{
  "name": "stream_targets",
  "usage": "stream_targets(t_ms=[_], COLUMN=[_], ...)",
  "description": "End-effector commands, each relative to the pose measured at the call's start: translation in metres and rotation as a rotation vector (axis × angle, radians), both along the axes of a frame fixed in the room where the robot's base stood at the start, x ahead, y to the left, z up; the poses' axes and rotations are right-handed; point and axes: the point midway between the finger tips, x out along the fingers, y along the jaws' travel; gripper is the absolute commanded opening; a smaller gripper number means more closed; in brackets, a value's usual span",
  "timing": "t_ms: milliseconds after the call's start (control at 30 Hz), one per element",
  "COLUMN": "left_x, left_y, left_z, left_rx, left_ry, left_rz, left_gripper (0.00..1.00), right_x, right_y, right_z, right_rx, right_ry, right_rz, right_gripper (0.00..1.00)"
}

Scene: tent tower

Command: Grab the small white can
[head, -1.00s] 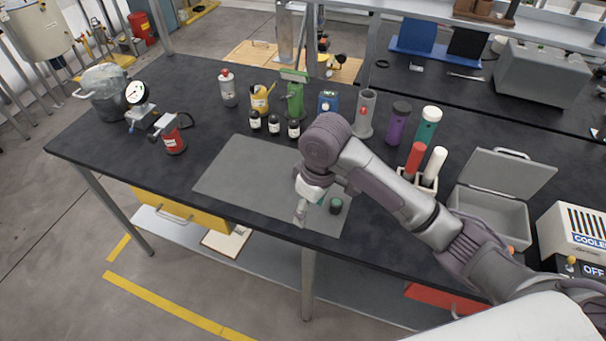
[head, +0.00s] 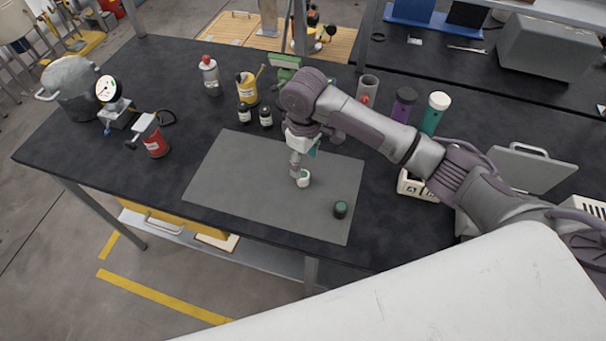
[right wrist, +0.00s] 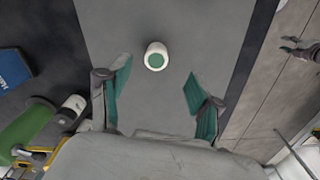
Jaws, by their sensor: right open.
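The small white can (head: 304,180) with a green spot on top stands on the grey mat (head: 230,180), partly hidden by my right gripper in the head view. My right gripper (head: 298,172) points down right beside it. In the right wrist view the can (right wrist: 156,57) shows whole, with its green centre, slightly beyond the fingertips. There my right gripper (right wrist: 157,82) is open and empty, its green-padded fingers spread to either side. My left gripper is in neither view.
A dark green can (head: 341,209) stands on the mat to the right. Two dark bottles (head: 266,116), a yellow container (head: 246,88) and a red can (head: 155,142) stand behind and left. The left part of the mat is clear.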

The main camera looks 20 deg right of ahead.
Motion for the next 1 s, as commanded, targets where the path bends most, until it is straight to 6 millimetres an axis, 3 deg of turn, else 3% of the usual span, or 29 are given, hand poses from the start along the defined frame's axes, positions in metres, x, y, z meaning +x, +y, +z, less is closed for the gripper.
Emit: stream_targets(t_ms=[167,433,600,867,1000], left_x=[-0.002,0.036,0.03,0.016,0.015], left_y=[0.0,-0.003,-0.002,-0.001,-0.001], left_z=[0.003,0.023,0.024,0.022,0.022], left_rx=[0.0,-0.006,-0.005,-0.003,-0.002], left_ry=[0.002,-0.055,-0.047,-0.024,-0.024], left_rz=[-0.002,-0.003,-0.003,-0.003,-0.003], left_gripper=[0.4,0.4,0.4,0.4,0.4], right_x=[0.0,0.003,0.004,0.004,0.004], right_y=[0.0,0.001,0.001,0.001,0.001], right_z=[-0.017,-0.046,-0.067,-0.07,-0.07], right_rx=[0.0,0.0,-0.001,0.0,0.0], right_ry=[0.0,0.004,-0.001,-0.002,-0.002], right_rz=[0.001,0.0,0.001,0.001,0.001], right_gripper=[0.64,0.64,0.64,0.64,0.42])
